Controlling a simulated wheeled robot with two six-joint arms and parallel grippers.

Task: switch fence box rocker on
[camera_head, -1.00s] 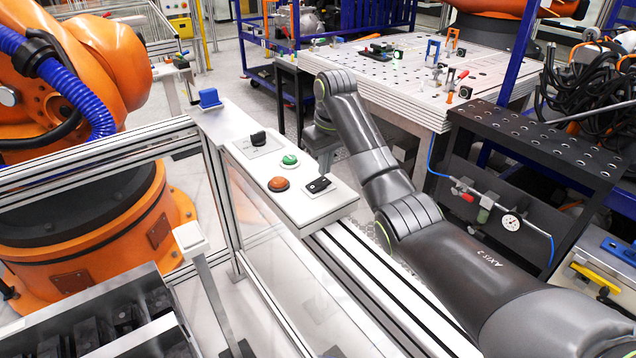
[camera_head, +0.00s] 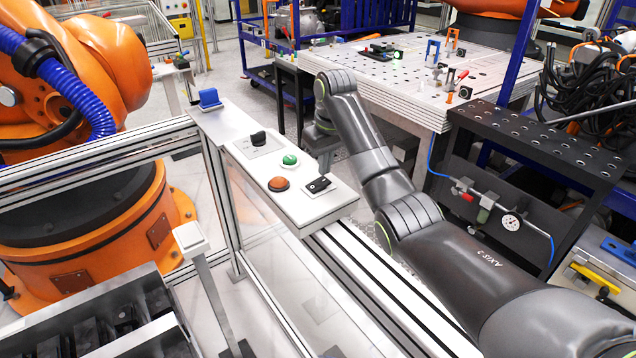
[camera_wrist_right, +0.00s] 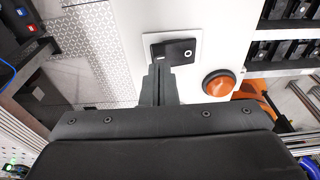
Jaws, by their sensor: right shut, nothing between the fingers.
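The fence box (camera_head: 255,178) is a pale, slanted panel on top of the fence rail. Its black rocker (camera_head: 318,184) sits on a small white plate at the near right end. In the right wrist view the rocker (camera_wrist_right: 173,51) shows a white ring mark at its right end. My right gripper (camera_head: 325,163) reaches down just behind the rocker in the head view. In the right wrist view its closed fingertips (camera_wrist_right: 160,72) are at the rocker's lower left edge; I cannot tell whether they touch. The fingers hide part of the plate. My left gripper is in neither view.
An orange button (camera_head: 278,184), a green button (camera_head: 289,160) and a black knob (camera_head: 258,138) stand near the rocker. A blue part (camera_head: 209,97) is at the panel's far end. A perforated black bench (camera_head: 545,140) and an orange robot (camera_head: 85,220) flank the fence.

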